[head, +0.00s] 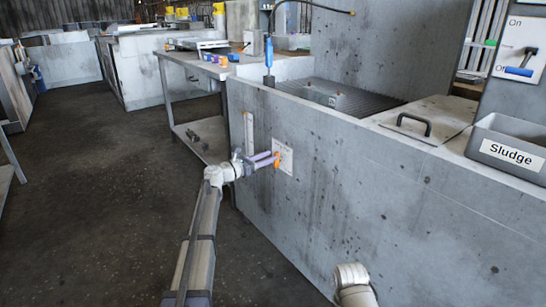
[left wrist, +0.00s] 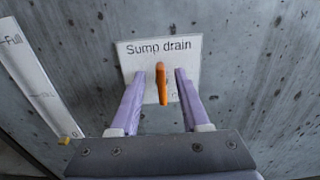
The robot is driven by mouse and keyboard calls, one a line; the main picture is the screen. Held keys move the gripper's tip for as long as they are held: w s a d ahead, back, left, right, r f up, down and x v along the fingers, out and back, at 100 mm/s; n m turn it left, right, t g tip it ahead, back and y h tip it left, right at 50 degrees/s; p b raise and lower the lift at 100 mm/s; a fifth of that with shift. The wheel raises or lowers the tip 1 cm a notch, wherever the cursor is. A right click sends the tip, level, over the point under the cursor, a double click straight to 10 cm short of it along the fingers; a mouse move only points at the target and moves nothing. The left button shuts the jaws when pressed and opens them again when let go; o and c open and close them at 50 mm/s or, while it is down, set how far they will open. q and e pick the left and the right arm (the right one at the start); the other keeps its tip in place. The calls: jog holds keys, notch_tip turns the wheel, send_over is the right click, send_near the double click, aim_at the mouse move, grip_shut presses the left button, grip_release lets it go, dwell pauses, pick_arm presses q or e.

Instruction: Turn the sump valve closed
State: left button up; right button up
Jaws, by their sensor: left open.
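The sump valve has an orange handle (left wrist: 162,85) in front of a white plate marked "Sump drain" (left wrist: 190,46) on the grey concrete wall. In the left wrist view the handle's long side runs up and down the picture. The handle also shows small in the head view (head: 277,161), partly covered by my fingers. My left gripper (head: 270,159) is open, its two purple fingers (left wrist: 159,74) one on each side of the handle. A gap shows between the handle and each finger. My right gripper is not seen.
A level strip marked "Full" (left wrist: 32,75) is on the wall left of the plate. Above the wall are a ribbed drain board (head: 335,97), a lidded hatch (head: 425,122) and a grey "Sludge" bin (head: 508,150). A workbench (head: 180,62) stands behind; the floor at left is clear.

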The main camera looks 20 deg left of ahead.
pick_arm(q)
jog(key=shift+x, duration=1.25)
grip_shut()
